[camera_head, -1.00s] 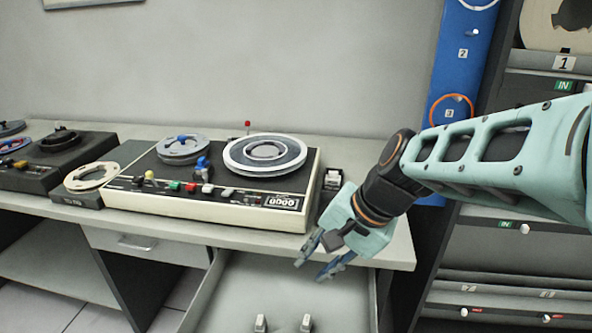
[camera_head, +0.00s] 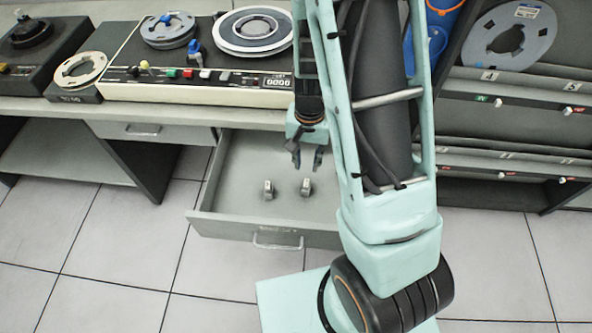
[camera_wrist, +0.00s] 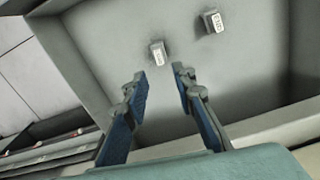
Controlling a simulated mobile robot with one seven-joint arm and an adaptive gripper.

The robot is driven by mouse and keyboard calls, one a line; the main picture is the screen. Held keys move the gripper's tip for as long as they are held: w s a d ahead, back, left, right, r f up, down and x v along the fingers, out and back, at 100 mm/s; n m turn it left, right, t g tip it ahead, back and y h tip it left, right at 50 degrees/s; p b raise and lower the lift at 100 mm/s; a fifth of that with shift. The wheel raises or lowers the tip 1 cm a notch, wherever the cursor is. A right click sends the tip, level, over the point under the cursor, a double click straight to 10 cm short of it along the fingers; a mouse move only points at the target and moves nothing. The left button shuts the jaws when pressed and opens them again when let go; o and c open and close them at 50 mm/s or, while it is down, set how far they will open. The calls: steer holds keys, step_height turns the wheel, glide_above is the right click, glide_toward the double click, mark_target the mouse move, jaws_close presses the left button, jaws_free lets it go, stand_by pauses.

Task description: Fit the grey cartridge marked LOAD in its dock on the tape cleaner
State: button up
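Two small grey cartridges with pale labels stand in the open drawer, a left one (camera_head: 268,190) and a right one (camera_head: 306,187). The wrist view also shows both, one nearer (camera_wrist: 158,53) and one farther (camera_wrist: 213,21); their lettering is too small to read surely. My gripper (camera_head: 307,160) hangs open and empty over the drawer, just above and behind the right cartridge. In the wrist view its fingers (camera_wrist: 160,82) are spread, with the nearer cartridge beyond their tips.
A reel tape deck (camera_head: 190,88) with knobs and a counter stands on the desk. A small reel (camera_head: 80,70) lies left of it. The drawer (camera_head: 225,215) has raised walls around the gripper. A shelf rack (camera_head: 500,125) stands right.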

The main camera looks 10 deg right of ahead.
mark_target(306, 183)
steer(key=shift+s+d+f+b, duration=0.1)
steer(key=shift+f+b, duration=0.6)
steer(key=shift+f, duration=0.2)
step_height(306, 183, down, 8)
steer(key=b, duration=0.6)
steer(key=shift+b, duration=0.4)
jaws_close()
steer(key=shift+r, duration=0.1)
steer(key=shift+r, duration=0.1)
steer(key=shift+r+p, duration=2.6)
steer(key=shift+r, duration=0.25)
